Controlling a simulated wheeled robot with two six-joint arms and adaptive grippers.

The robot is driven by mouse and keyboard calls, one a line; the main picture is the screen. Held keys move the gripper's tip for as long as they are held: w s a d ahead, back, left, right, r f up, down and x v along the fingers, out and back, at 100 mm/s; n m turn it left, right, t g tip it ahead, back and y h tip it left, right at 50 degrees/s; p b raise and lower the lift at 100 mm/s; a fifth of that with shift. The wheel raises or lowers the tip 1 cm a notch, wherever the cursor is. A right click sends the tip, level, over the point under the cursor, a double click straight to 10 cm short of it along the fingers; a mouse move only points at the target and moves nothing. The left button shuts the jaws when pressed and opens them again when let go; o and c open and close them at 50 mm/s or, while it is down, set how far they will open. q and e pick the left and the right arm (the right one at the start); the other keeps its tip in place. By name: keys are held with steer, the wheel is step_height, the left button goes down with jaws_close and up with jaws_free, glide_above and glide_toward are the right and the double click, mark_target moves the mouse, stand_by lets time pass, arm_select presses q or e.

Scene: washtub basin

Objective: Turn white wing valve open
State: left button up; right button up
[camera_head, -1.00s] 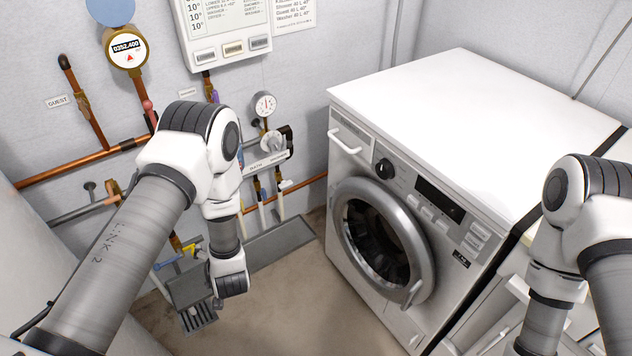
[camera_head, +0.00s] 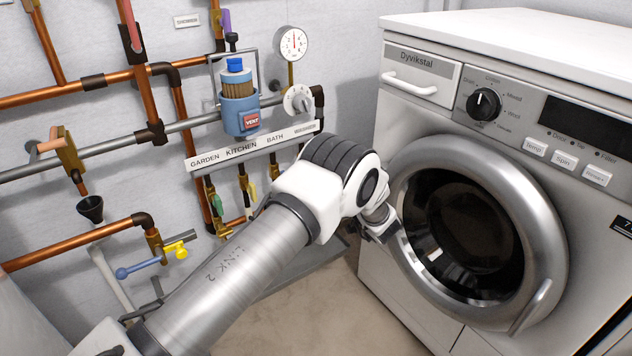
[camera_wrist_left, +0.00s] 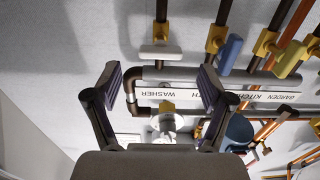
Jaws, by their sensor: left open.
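The white wing valve (camera_wrist_left: 160,52) shows in the left wrist view, on a brass fitting with a dark pipe, next to the label strip's WASHER end. In the head view my own arm hides it. My left gripper (camera_wrist_left: 160,76) is open and empty, its two dark fingers spread to either side of the valve's line in the wrist view. The valve appears beyond the fingertips, not between the pads; the gap is hard to judge. In the head view only part of the left gripper (camera_head: 380,228) shows, beside the washing machine door. My right gripper is out of view.
A blue handle (camera_wrist_left: 230,54) and a yellow one (camera_wrist_left: 290,59) sit beside the white one. The label strip (camera_head: 250,147), blue filter (camera_head: 240,105) and pressure gauge (camera_head: 292,43) are on the wall. The washing machine (camera_head: 400,125) stands close at right.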

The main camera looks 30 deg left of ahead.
arm_select(q)
steer(key=b+x, duration=0.1)
steer(key=x, duration=0.1)
steer(key=b+x, duration=0.1)
steer(key=x, duration=0.2)
steer(key=shift+f, duration=0.25)
steer(key=shift+w+a+r, duration=0.15)
steer(key=shift+a, duration=0.3)
steer(key=c, duration=1.2)
steer(key=shift+o, duration=0.2)
